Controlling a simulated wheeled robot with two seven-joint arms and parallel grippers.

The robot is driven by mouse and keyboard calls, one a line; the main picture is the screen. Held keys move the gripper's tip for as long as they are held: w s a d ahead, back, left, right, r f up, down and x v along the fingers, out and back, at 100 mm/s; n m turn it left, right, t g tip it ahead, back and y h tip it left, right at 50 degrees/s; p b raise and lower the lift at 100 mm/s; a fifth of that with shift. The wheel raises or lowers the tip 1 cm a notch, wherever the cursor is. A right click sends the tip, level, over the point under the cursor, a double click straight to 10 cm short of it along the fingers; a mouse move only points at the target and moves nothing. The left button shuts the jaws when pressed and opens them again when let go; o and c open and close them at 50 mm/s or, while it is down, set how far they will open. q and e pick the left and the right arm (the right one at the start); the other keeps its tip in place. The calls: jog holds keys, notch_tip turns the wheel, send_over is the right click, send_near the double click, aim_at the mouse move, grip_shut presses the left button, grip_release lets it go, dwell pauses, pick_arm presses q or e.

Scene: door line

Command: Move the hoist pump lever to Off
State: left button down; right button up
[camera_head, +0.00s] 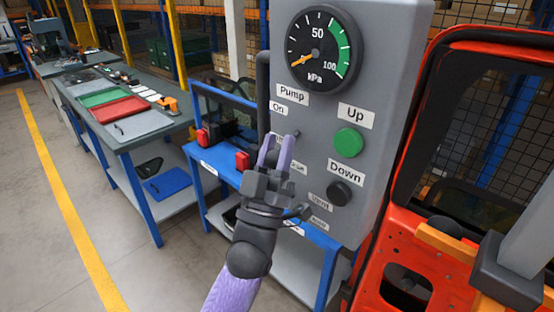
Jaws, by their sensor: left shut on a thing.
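The grey hoist control panel (385,120) fills the middle of the view. Under its "Pump" label (292,94) is an "On" label (279,107); a label below it is mostly covered by my fingers. My left gripper (277,142) is at the panel just below "On", with its two purple fingertips pointing up, shut on the pump lever. A small dark tip of the pump lever (297,133) shows right beside the right fingertip; the rest is hidden. The right gripper is not in view.
A pressure gauge (322,50) has its orange needle near the low end. A green Up button (348,142) and black Down button (340,193) sit right of my gripper. A second small lever (299,211) is below. An orange door (430,262) stands at right.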

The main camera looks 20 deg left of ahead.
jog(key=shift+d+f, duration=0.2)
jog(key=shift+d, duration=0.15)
pick_arm(q)
jog(key=shift+c, duration=1.9)
grip_release()
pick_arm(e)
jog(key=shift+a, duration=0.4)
pick_arm(q)
jog(key=b+v, duration=0.3)
jog(key=v, duration=0.7)
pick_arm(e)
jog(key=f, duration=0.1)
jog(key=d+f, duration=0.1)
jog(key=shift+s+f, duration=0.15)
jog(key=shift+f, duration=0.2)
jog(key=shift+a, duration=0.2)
